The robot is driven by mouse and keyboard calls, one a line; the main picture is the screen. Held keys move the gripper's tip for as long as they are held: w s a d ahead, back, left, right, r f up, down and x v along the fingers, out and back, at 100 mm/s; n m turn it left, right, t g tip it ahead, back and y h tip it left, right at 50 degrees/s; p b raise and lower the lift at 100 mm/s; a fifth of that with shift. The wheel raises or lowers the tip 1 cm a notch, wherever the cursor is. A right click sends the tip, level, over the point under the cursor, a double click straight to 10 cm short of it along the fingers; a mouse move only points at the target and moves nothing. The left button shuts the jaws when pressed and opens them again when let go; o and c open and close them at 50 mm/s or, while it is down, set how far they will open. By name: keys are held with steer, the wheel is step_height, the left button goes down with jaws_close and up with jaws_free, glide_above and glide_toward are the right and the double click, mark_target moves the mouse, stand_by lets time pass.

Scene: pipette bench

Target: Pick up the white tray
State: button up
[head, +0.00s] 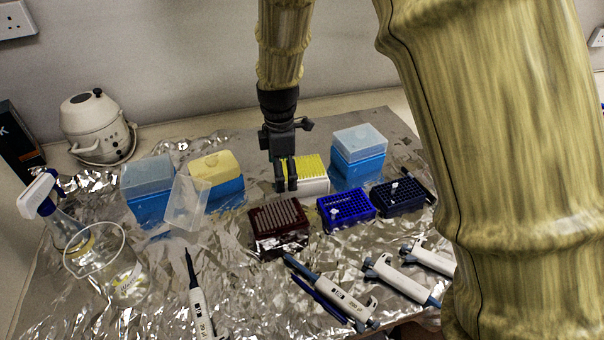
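A white tray (316,187) with a yellow top, which looks like rows of yellow pipette tips, stands on the foil near the back middle of the bench. My gripper (286,187) points down at the tray's left end and hides part of it. Its two dark fingers look close together. I cannot tell whether they touch the tray, are in front of it, or hold anything.
Blue boxes with clear or yellow lids (359,150) stand to either side. A clear lid (187,204) leans at left. Dark red (279,247), blue (346,213) and navy (398,200) racks stand in front. Several pipettes (341,297) lie nearer. A glass beaker (128,283) stands at left.

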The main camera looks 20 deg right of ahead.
steer(key=shift+s+r, duration=0.1)
steer(key=shift+s, duration=0.05)
steer(key=c, duration=1.1)
steer(key=shift+s, duration=0.1)
steer(key=shift+c, duration=0.4)
